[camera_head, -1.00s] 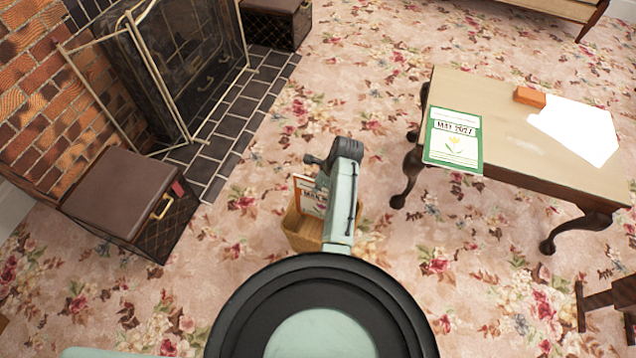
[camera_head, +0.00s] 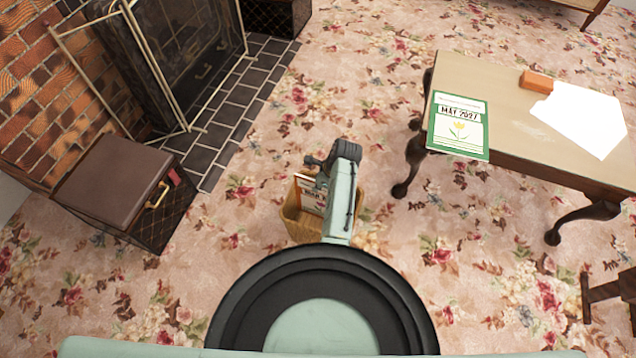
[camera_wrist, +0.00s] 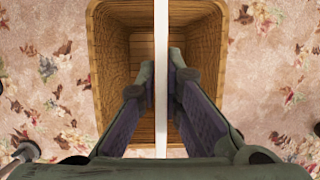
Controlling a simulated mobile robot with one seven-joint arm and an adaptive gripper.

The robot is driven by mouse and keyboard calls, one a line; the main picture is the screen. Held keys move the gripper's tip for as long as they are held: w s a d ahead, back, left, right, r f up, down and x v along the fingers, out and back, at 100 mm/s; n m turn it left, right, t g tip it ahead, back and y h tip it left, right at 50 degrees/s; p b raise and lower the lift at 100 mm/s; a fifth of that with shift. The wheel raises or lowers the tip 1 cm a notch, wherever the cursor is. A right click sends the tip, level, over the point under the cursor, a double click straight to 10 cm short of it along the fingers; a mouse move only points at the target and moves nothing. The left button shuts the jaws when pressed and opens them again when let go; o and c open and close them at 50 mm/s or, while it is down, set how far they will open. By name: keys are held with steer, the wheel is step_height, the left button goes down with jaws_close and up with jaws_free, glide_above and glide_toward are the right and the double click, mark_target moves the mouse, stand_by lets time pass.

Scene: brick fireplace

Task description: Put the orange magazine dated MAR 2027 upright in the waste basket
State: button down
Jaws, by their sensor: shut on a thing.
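The orange-and-white magazine (camera_head: 309,192) is upright in my gripper (camera_wrist: 161,78). In the wrist view the magazine (camera_wrist: 161,25) shows edge-on as a white strip between the two fingers, which are shut on it. The tan wicker waste basket (camera_head: 300,228) stands on the carpet around the magazine's lower part. In the wrist view the basket (camera_wrist: 108,60) has walls on both sides of the magazine, and its slatted floor shows. The magazine's lower edge and its date are not clear. In the head view my arm hides the fingertips and part of the basket.
A wooden table (camera_head: 500,125) at the right holds a green magazine (camera_head: 459,125) marked MAY 2027, an orange block (camera_head: 537,81) and white paper (camera_head: 585,118). A brown box (camera_head: 118,185) stands left by the brick fireplace (camera_head: 45,95). Carpet lies clear around the basket.

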mark_target(318, 195)
steer(key=shift+f+b, duration=1.8)
steer(key=shift+f, duration=1.45)
steer(key=c, duration=1.7)
jaws_free()
steer(key=shift+o, duration=0.2)
steer(key=v, duration=1.2)
